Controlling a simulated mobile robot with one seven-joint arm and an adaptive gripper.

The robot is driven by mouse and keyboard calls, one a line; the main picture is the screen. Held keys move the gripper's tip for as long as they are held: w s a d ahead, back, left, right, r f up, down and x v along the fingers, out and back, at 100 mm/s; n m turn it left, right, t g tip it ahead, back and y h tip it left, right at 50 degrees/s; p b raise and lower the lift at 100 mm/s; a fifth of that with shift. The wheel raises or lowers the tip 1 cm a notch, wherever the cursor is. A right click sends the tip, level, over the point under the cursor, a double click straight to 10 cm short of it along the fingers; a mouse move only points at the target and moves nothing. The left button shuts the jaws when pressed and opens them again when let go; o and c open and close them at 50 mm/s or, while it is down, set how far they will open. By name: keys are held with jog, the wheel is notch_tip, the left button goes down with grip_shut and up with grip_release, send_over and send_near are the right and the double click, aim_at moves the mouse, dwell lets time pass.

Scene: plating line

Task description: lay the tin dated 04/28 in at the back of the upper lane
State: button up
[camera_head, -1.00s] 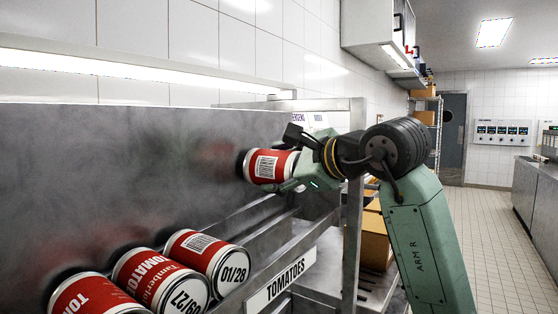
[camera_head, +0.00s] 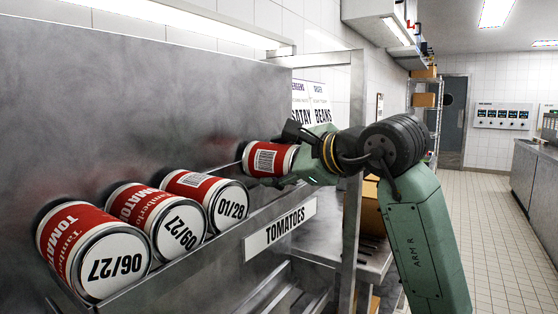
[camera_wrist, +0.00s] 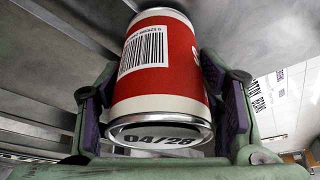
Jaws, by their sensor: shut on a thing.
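A red and white tin (camera_head: 270,159) with a barcode lies on its side in my gripper (camera_head: 285,160). In the wrist view the tin (camera_wrist: 160,70) shows 04/28 on its near end, with a finger pressed on each side. In the head view it is at the lane's far right end, just right of the row, close to the back panel. The lane (camera_head: 200,262) labelled TOMATOES holds tins dated 06/27 (camera_head: 113,266), 09/27 (camera_head: 180,233) and 01/28 (camera_head: 230,206), from left to right. I cannot tell whether the held tin touches the lane.
The TOMATOES label (camera_head: 279,232) is on the lane's front rail. A steel back panel (camera_head: 120,90) stands behind the tins. An upright post (camera_head: 352,190) is by my arm. A lower shelf is below.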

dwell(0.3)
jog(key=o, duration=1.7)
